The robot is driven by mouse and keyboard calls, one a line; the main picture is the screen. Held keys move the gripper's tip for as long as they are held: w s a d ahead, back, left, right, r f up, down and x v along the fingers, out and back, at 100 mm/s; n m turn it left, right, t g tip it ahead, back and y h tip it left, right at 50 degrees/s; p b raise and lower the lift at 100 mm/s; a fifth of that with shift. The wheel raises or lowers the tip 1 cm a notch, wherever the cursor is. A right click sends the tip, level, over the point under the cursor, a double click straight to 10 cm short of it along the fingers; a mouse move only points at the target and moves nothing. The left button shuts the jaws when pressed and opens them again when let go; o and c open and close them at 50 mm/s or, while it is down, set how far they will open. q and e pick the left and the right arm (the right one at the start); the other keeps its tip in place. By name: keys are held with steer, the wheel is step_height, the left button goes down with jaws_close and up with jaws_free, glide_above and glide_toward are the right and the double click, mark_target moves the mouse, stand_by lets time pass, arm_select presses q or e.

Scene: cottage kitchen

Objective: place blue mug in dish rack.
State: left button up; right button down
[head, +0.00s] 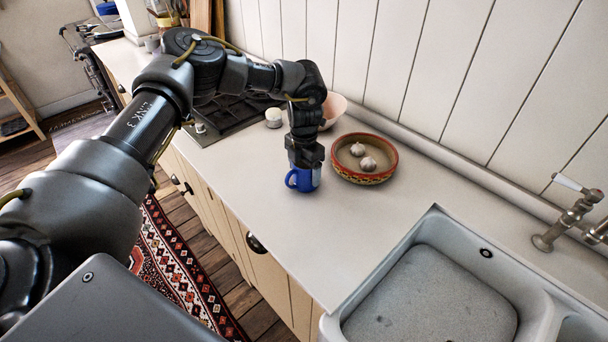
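The blue mug (302,184) stands upright on the pale counter, near its front edge, with its handle towards the left. My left gripper (306,163) points straight down at the mug's top and hides its rim. The fingertips are hidden at the mug, so I cannot tell whether they are closed on it. No dish rack shows in the head view. My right gripper is out of view.
A patterned bowl (365,180) with two garlic bulbs is close to the right of the mug. A pink bowl (333,108), a small white jar (273,117) and a stove (228,115) are behind. The sink (432,300) and tap (567,220) are right. Counter (330,235) between mug and sink is clear.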

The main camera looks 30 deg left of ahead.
arm_select(q)
steer(key=c, duration=0.9)
steer(key=shift+r, duration=0.15)
steer(key=shift+r+b, duration=0.2)
steer(key=shift+b, duration=0.1)
step_height(320, 180, up, 2)
steer(key=shift+w+r+b, duration=0.1)
steer(key=shift+b, duration=0.85)
steer(key=s+d+r+b, duration=0.1)
steer(key=s+r, duration=0.2)
steer(key=s, duration=0.1)
steer(key=s+d+r+b, duration=0.1)
steer(key=s+r, duration=0.2)
steer(key=s, duration=0.2)
steer(key=s+d+r+b, duration=0.1)
steer(key=s+r+b, duration=0.1)
steer(key=s+r, duration=0.2)
steer(key=shift+s+d+r, duration=0.1)
steer(key=shift+s+d, duration=0.15)
steer(key=shift+s, duration=0.15)
